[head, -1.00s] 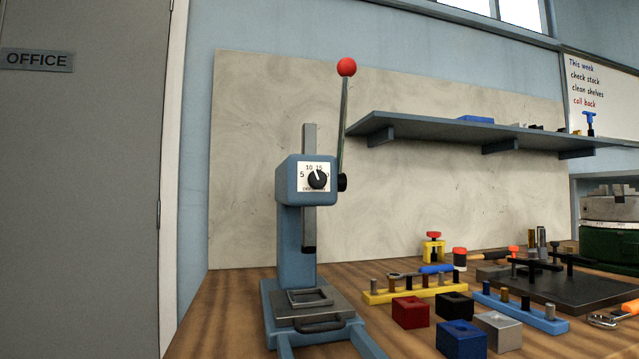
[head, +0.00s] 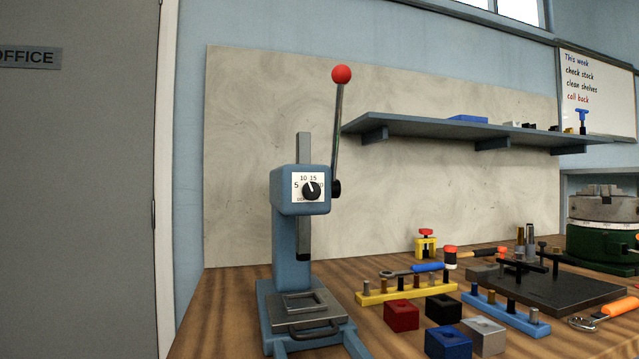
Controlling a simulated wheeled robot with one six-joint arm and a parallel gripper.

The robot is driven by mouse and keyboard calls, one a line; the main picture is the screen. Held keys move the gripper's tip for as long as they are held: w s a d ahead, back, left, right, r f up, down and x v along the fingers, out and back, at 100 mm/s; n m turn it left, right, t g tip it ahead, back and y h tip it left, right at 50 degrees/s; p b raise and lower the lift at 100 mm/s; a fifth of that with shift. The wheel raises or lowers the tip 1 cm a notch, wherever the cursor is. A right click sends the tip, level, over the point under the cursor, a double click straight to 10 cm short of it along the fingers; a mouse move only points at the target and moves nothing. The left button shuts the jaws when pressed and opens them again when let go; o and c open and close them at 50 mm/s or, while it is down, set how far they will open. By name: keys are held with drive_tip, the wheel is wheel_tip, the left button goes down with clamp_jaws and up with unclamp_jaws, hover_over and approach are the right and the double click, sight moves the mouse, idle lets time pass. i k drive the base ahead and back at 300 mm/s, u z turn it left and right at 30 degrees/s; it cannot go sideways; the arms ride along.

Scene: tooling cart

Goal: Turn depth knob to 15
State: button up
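The depth knob (head: 312,190) is a round black dial on a white plate on the front of the blue press head (head: 285,207). The plate shows 5, 10 and 15, with a further mark at the right partly hidden by the knob. A light pointer line on the knob tilts up and slightly left, roughly between 10 and 15; its exact reading is too small to tell. The press lever (head: 337,130) stands upright with a red ball on top. My gripper is not in view.
A yellow rack (head: 405,292), a blue rack (head: 508,312) and several coloured blocks, including a red one (head: 401,315), stand right of the press. A wall shelf (head: 470,130) hangs above.

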sight(310, 190)
drive_tip(key=k, duration=0.45)
drive_tip(key=z, duration=1.4)
drive_tip(key=k, duration=0.85)
drive_tip(key=u, duration=1.7)
drive_tip(key=i, duration=0.5)
